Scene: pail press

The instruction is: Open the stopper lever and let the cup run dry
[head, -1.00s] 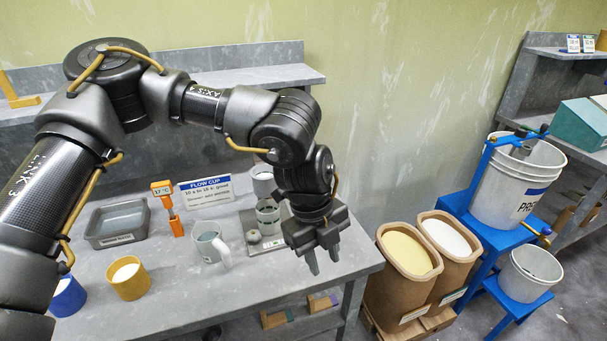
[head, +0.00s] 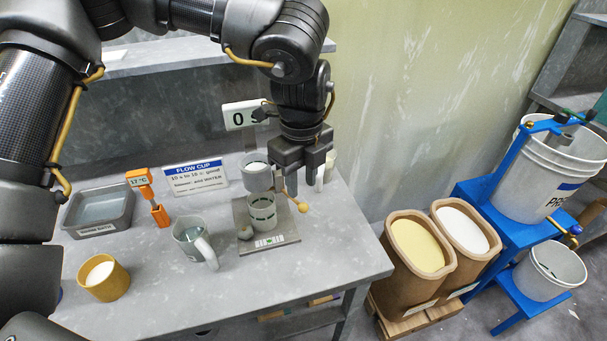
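The grey flow cup (head: 257,172) is held at the back of a small stand. A lighter receiving cup (head: 262,213) with dark marks stands below and in front of it on a flat grey base (head: 272,241). My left gripper (head: 301,184) points down just right of the flow cup. Its two fingers are apart, with nothing clearly between them. A small beige knob (head: 302,207) shows just below the fingertips; I cannot tell if it belongs to the stopper lever. The lever is hidden or too small to make out. My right gripper is not in view.
A timer display (head: 245,115) reads 0 behind the flow cup. A grey mug (head: 192,240), orange thermometer (head: 139,178), sign (head: 194,177), water bath tray (head: 98,212) and yellow cup (head: 103,277) stand to the left. Pale cylinders (head: 325,172) stand close right of the gripper.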

